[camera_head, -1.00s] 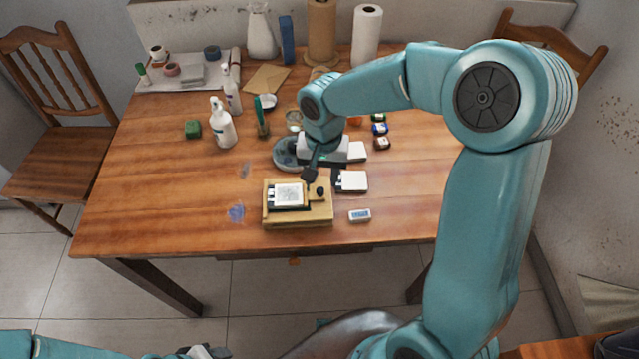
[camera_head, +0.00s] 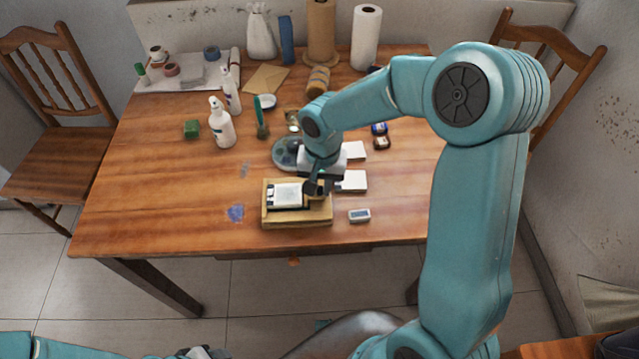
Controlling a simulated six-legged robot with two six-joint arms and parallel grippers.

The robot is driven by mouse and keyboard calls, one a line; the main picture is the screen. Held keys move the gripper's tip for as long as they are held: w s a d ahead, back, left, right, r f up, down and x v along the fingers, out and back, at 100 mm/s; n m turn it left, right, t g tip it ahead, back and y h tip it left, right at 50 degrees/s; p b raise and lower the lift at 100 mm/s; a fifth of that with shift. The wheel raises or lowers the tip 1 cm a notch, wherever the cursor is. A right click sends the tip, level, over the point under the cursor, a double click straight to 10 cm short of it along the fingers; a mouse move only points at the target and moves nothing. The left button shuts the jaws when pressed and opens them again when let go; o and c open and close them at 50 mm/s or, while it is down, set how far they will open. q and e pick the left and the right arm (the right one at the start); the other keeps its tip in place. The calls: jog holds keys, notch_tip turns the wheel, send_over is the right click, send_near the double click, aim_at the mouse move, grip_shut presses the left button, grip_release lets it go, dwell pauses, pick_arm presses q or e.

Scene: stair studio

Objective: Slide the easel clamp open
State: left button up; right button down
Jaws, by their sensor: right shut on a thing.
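The small wooden easel (camera_head: 297,218) lies near the front middle of the table, with a white card (camera_head: 286,195) on its left part. The easel clamp is at the card's right side; its dark knob is hidden behind my gripper. My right gripper (camera_head: 318,190) reaches down from above onto the right part of the easel and is shut on the clamp knob. The fingertips are small and partly hidden by the wrist. My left gripper (camera_head: 203,352) shows only as a small part at the bottom edge, well away from the easel; its fingers cannot be made out.
White blocks (camera_head: 352,181) and a small grey-white box (camera_head: 359,215) are right of the easel. A palette-like round dish (camera_head: 284,154) is behind it. The table's front left (camera_head: 150,215) is clear.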

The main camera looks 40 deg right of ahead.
jog(key=shift+s+d+f, duration=0.1)
jog(key=shift+s+d, duration=0.2)
jog(key=shift+d, duration=0.3)
jog(key=shift+s+d, duration=0.1)
jog(key=shift+d, duration=0.05)
jog(key=c, duration=1.1)
grip_release()
jog(key=shift+c, duration=0.2)
jog(key=shift+o, duration=0.5)
jog(key=shift+d, duration=0.15)
jog(key=shift+a+r, duration=0.2)
notch_tip(320, 180, up, 16)
jog(key=shift+s+d+p, duration=0.15)
jog(key=shift+d+p, duration=0.15)
jog(key=shift+p, duration=0.15)
